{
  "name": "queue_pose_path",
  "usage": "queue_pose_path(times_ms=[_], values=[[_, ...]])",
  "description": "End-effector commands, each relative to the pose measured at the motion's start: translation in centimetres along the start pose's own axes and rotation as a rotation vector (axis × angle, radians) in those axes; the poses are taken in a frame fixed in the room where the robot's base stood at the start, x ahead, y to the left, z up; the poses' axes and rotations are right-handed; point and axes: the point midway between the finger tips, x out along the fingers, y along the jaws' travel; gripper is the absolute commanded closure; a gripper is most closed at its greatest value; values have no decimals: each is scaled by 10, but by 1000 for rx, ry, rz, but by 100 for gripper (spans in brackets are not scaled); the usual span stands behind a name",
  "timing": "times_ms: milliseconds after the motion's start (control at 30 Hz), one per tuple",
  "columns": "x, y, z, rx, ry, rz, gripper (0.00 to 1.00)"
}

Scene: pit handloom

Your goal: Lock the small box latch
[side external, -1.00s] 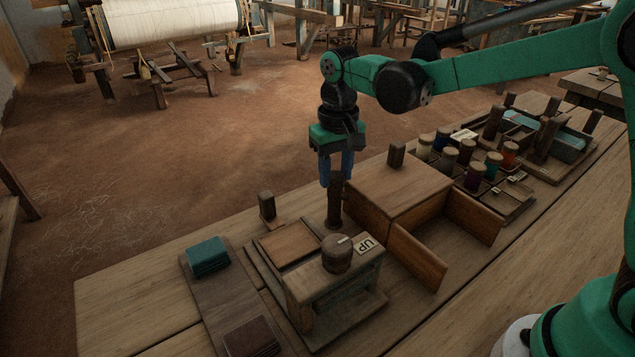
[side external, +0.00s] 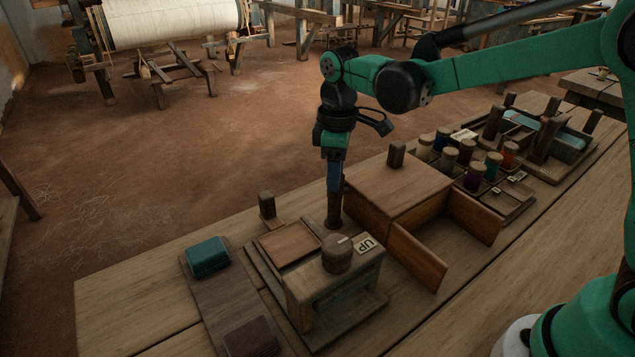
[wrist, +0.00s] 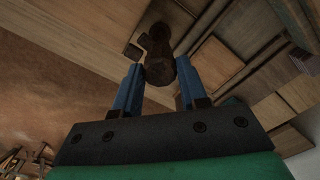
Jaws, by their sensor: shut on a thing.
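A dark wooden upright post (side external: 334,212) stands on the bench, beside the left end of a wooden box (side external: 405,182) with two open doors. My gripper (side external: 335,188) points down, with its blue fingers closed around the top of the post. In the wrist view, the dark post (wrist: 160,66) sits between the two blue fingers of my gripper (wrist: 159,84), and a short nub sticks out of its side. I cannot tell for certain whether this post is the box latch. The fingers hide part of its upper end.
A smaller wooden stand (side external: 335,290) with a round knob and an "UP" label (side external: 365,244) is in front. A short peg (side external: 267,205) stands to the left, beyond a teal block (side external: 208,256). Several thread spools (side external: 475,176) fill a tray at right.

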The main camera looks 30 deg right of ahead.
Motion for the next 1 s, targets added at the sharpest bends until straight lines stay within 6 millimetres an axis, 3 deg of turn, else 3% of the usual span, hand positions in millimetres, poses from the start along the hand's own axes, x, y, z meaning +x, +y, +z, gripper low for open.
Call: queue_pose_path(times_ms=[333, 900, 933, 1000], values=[[0, 0, 0, -149, -1, -1, 100], [0, 0, 0, -178, -1, 0, 100], [0, 0, 0, -178, -1, -1, 57], [0, 0, 0, -178, -1, 0, 37]])
